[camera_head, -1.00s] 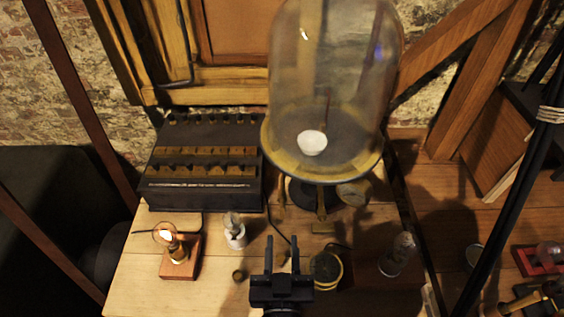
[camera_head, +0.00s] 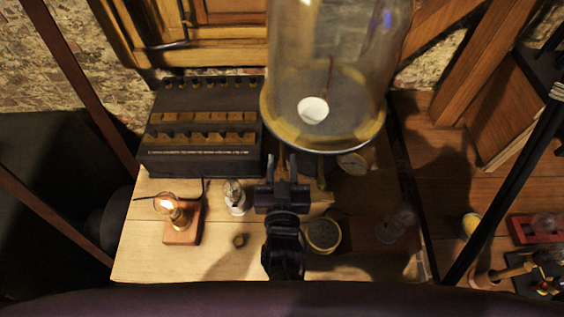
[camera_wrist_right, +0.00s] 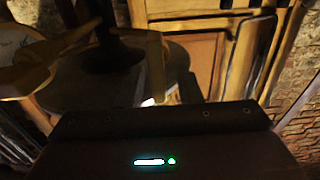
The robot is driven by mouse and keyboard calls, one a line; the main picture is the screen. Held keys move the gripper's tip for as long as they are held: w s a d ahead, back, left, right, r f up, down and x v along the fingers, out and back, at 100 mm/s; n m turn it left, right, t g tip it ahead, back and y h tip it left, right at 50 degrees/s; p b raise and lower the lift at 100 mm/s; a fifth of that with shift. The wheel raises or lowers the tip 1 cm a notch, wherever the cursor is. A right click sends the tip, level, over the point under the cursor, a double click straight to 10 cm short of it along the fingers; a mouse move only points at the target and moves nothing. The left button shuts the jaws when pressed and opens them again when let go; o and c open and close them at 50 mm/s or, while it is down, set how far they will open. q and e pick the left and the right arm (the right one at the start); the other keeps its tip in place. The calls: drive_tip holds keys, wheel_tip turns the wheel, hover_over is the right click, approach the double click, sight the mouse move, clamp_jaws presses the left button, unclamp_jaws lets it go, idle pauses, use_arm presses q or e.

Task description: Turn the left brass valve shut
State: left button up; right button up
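The left brass valve (camera_head: 281,159) hangs under the front rim of the bell jar (camera_head: 318,135) in the head view. The right brass valve (camera_head: 320,172) is a short way to its right. My right gripper (camera_head: 282,166) is just in front of and around the lower end of the left valve, its two dark fingers apart. Contact cannot be told. In the right wrist view a large brass piece (camera_wrist_right: 30,72) and a thin upright brass piece (camera_wrist_right: 156,65) show; which valve each belongs to is unclear. My left gripper is not in view.
A lit bulb on a wooden block (camera_head: 182,226), a small glass bulb (camera_head: 235,198), a round brass-rimmed gauge (camera_head: 323,235) and a glass jar (camera_head: 396,222) stand close by. A dark battery box (camera_head: 202,128) is behind left.

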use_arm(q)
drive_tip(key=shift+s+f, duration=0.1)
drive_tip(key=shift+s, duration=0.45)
use_arm(e)
clamp_jaws()
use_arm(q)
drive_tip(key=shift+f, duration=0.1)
use_arm(e)
drive_tip(key=shift+d+f+m, duration=0.1)
drive_tip(key=shift+m, duration=0.3)
drive_tip(key=m, duration=0.1)
drive_tip(key=m+b, duration=0.1)
drive_tip(key=m, duration=0.1)
drive_tip(key=shift+d+f, duration=0.1)
drive_tip(key=shift+d, duration=0.25)
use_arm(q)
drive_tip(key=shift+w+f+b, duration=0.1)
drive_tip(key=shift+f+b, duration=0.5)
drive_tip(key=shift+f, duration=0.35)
use_arm(e)
drive_tip(key=shift+d+f+m, duration=0.1)
drive_tip(key=shift+d+m, duration=0.05)
drive_tip(key=shift+m, duration=0.65)
drive_tip(key=shift+d+m, duration=0.1)
drive_tip(key=shift+m, duration=0.7)
unclamp_jaws()
